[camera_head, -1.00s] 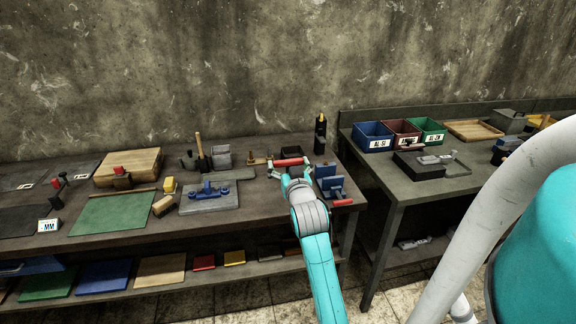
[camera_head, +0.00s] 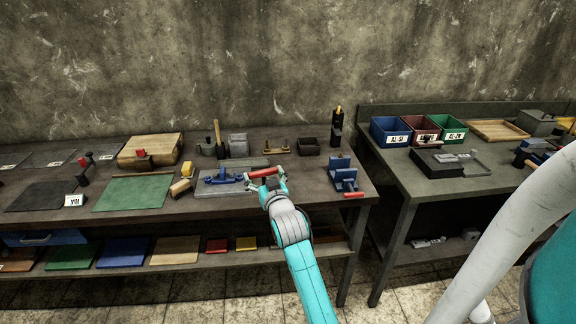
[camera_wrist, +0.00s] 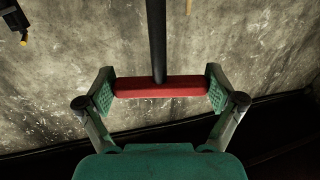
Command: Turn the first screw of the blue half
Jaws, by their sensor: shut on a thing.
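My gripper (camera_head: 264,175) is shut on the red crossbar handle (camera_wrist: 160,87) of a T-shaped tool, one finger at each end of the bar. A dark shaft (camera_wrist: 156,40) runs from the bar's middle, away from the palm, in the wrist view. The shaft's tip is out of that view. In the head view the red handle (camera_head: 263,172) is by the right end of a grey plate (camera_head: 214,190). A blue piece (camera_head: 221,179) lies on that plate, just left of my gripper. The screws are too small to tell, and I cannot see tool contact.
A blue stand (camera_head: 341,170) with another red-handled tool (camera_head: 354,194) is to the right. Behind are a wooden piece with pegs (camera_head: 277,148), a dark box (camera_head: 308,148) and a black upright tool (camera_head: 337,130). A green mat (camera_head: 136,194) lies left. The right bench holds coloured bins (camera_head: 391,131).

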